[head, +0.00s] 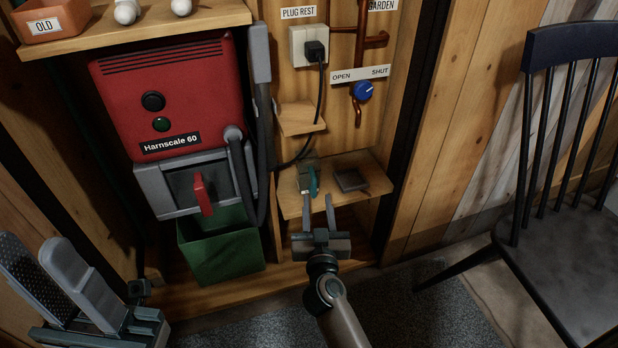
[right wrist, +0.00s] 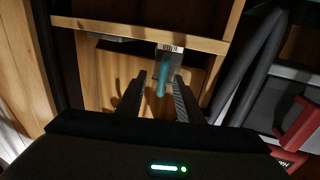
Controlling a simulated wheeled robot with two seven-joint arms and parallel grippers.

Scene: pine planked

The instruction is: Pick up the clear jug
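The clear jug (head: 305,177) is small and greyish with a teal handle (head: 315,182). It stands on the low wooden shelf, towards its left side. In the right wrist view the jug (right wrist: 167,62) is straight ahead, partly behind its handle (right wrist: 163,78). My right gripper (head: 318,198) is open and empty, just in front of the jug. In the right wrist view its fingertips (right wrist: 161,78) appear on either side of the handle; I cannot tell whether they reach it in depth. My left gripper (head: 60,240) is open and empty at the lower left.
A dark square pad or tray (head: 351,180) lies right of the jug on the shelf (head: 292,206). A red machine (head: 170,90), grey hose (head: 240,180) and green bin (head: 220,255) stand to the left. A black chair (head: 575,260) stands at the right.

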